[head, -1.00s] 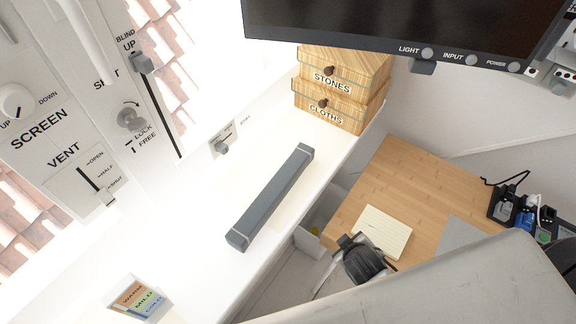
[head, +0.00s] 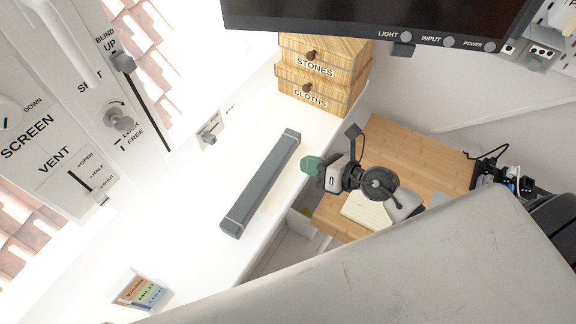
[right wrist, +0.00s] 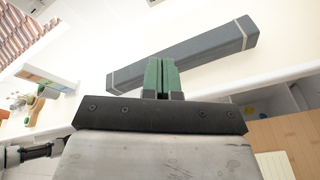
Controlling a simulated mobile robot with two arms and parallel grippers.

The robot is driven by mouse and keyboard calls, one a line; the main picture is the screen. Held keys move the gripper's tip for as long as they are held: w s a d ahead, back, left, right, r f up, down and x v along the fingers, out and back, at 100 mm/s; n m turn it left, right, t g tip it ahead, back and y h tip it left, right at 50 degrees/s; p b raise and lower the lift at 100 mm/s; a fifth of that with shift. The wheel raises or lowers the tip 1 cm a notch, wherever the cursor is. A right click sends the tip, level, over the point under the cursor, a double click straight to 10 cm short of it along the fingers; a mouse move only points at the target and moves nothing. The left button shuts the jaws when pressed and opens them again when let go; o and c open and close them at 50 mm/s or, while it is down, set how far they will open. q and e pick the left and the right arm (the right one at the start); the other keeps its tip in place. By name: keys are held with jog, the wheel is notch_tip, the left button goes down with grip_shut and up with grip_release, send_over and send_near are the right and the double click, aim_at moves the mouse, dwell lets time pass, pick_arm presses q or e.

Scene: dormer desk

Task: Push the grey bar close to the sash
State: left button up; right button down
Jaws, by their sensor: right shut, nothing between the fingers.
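The grey bar (head: 262,183) lies on the white sill, running diagonally, apart from the window panel on the left. The sash, taken as the white window frame with VENT and SCREEN controls (head: 75,130), stands at the left. My right gripper (head: 308,165) has green fingertips and is shut and empty, just right of the bar in the head view. A small gap seems to show between them. In the right wrist view the green fingers (right wrist: 160,75) point at the bar (right wrist: 185,52), overlapping its near edge; contact cannot be told. My left gripper is not in view.
Wooden drawers labelled STONES and CLOTHS (head: 318,75) stand at the sill's far end. A dark screen (head: 380,20) hangs above. A bamboo desk (head: 425,160) with a notepad (head: 366,209) lies right. A small card box (head: 140,291) sits on the near sill. Sill between bar and window is clear.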

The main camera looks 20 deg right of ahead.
aim_at(280, 170)
jog(key=s+d+f+n+g+h, duration=0.1)
jog(key=d+f+n+g+h, duration=0.25)
jog(key=n, duration=0.25)
jog(key=shift+g, duration=0.45)
jog(key=p+x, duration=0.1)
jog(key=x, duration=0.2)
jog(key=p+x, duration=0.1)
jog(key=x, duration=0.3)
jog(key=w+r+p+x, duration=0.1)
jog(key=x, duration=0.3)
jog(key=shift+w+a+p, duration=0.15)
jog(key=shift+a+p, duration=0.15)
jog(key=shift+w+a+f, duration=0.15)
jog(key=shift+w+a, duration=0.2)
